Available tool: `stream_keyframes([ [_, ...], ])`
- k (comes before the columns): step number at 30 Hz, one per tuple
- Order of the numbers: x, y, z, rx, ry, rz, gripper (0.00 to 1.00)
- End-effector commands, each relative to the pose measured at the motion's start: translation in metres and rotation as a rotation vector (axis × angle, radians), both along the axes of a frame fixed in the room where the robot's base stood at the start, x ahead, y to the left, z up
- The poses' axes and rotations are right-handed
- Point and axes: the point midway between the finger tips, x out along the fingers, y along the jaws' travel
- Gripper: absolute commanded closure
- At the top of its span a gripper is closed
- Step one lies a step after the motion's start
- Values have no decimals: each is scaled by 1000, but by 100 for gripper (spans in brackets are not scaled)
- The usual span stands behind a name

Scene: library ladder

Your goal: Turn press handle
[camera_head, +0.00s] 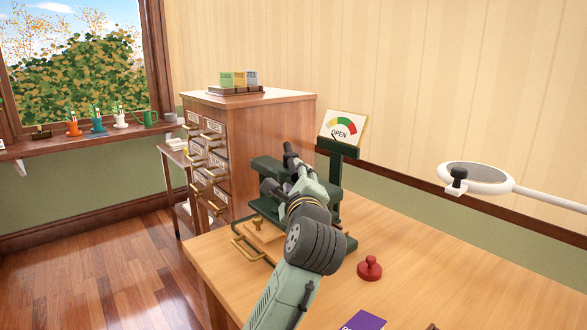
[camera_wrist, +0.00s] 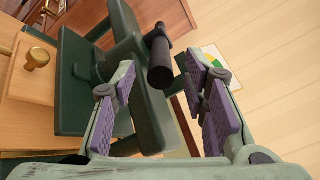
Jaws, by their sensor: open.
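The dark green press (camera_head: 262,204) stands on the wooden table, partly hidden by my arm in the head view. In the wrist view its green frame (camera_wrist: 85,85) fills the left and middle. The press handle, a black cylindrical grip (camera_wrist: 159,62), lies just beyond and between my fingertips, with no clear contact. A dial sign reading OPEN (camera_head: 341,130) stands on a green post behind the press. My gripper (camera_head: 296,172) is over the press; in the wrist view its purple-padded fingers (camera_wrist: 163,88) are spread apart and hold nothing.
A red knobbed stamp (camera_head: 369,268) and a purple book (camera_head: 362,320) sit on the table (camera_head: 440,275) near my arm. A magnifier lamp (camera_head: 475,178) reaches in from the right. A drawer cabinet (camera_head: 265,140) stands behind left. The table's right side is mostly clear.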

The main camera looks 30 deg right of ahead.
Motion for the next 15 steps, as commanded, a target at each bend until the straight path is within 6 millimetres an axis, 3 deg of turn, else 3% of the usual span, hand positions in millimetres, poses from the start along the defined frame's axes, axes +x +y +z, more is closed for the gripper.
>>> stream_keyframes([
  [6,32,-15,2,-1,1,1,60],
  [15,45,-21,0,-1,0,1,60],
])
